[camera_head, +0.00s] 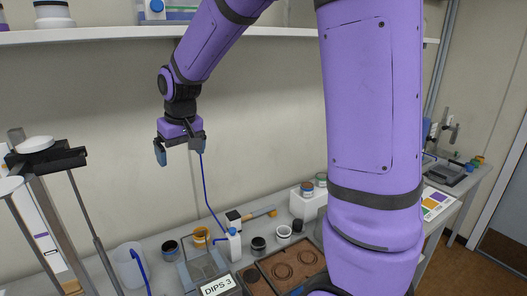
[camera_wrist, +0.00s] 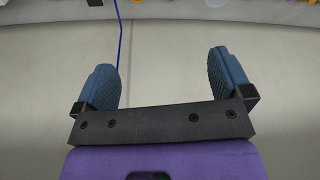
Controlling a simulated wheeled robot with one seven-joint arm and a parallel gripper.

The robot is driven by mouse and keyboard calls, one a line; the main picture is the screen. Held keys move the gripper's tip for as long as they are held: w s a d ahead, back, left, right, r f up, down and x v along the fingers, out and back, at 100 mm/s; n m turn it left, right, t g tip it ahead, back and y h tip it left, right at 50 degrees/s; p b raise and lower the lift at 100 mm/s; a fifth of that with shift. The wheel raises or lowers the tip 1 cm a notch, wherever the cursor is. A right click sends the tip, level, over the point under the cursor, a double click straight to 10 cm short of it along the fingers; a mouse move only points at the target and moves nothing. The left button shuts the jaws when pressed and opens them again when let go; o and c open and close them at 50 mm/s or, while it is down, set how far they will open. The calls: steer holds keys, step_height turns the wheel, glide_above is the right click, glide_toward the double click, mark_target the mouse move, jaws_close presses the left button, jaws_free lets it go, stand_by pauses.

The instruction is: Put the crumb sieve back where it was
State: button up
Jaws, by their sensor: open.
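My gripper (camera_head: 180,150) is open and empty, held high in front of the back wall, above the bench. In the wrist view its two blue pads (camera_wrist: 161,62) stand wide apart with only plain wall between them. I cannot pick out the crumb sieve for certain in either view. A brown tray with round ring shapes (camera_head: 262,272) lies on the bench, below and to the right of my gripper, partly cut by the frame. My own purple arm hides part of the bench at right.
A box labelled DIPS 3 (camera_head: 218,287), a white bottle (camera_head: 234,245), several small jars and a brush-like tool with an orange handle (camera_head: 258,215) crowd the bench. A stand with rods (camera_head: 48,185) rises at left. A shelf (camera_head: 110,34) runs above.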

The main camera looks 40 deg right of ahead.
steer(key=s+d+r+t, duration=0.1)
steer(key=s+r, duration=0.3)
steer(key=s, duration=0.9)
steer(key=s+d+r+t, duration=0.1)
steer(key=s+r, duration=0.3)
steer(key=s, duration=1)
steer(key=shift+s+d+r+t, duration=0.2)
steer(key=shift+s+d+t, duration=0.1)
steer(key=shift+d, duration=0.1)
steer(key=shift+w, duration=0.1)
